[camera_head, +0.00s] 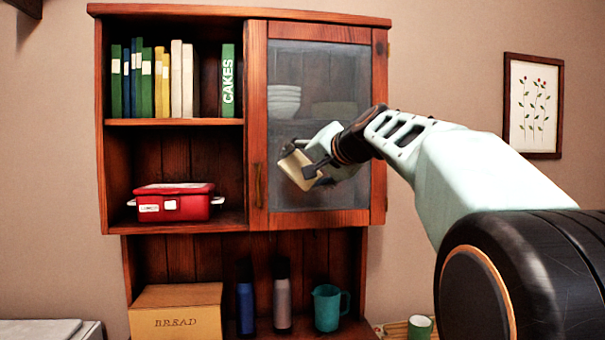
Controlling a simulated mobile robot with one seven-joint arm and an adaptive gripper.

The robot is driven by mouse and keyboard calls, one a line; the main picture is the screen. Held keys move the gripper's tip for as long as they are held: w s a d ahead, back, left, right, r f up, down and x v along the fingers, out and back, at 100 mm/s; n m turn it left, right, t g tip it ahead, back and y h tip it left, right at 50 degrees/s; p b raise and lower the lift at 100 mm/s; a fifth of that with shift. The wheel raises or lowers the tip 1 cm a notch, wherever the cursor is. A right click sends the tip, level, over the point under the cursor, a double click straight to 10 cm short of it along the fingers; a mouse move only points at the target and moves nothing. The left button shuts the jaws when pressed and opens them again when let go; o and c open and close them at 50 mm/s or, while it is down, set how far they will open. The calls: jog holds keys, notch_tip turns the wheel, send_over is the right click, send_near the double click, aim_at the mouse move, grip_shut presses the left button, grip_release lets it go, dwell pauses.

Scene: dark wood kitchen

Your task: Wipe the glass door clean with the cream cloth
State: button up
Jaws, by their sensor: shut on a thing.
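The glass door (315,80) is the right-hand door of a wooden wall cabinet and is shut. Its pane looks greyish and hazy, with stacked white dishes (284,101) showing through it. My gripper (306,170) is in front of the lower left part of the pane. It is shut on the cream cloth (298,169), which looks folded into a small pad. I cannot tell whether the cloth touches the glass.
A door handle (257,185) is on the door's left frame, close to the cloth. Open shelves at left hold books (150,82) and a red box (175,202). Below stand a bread box (176,312), bottles (282,297) and a teal jug (327,307). A framed picture (533,106) hangs at right.

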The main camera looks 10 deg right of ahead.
jog(key=shift+s, duration=0.1)
jog(key=s+b, duration=0.2)
jog(key=s, duration=0.1)
jog(key=shift+w, duration=0.1)
dwell(0.3)
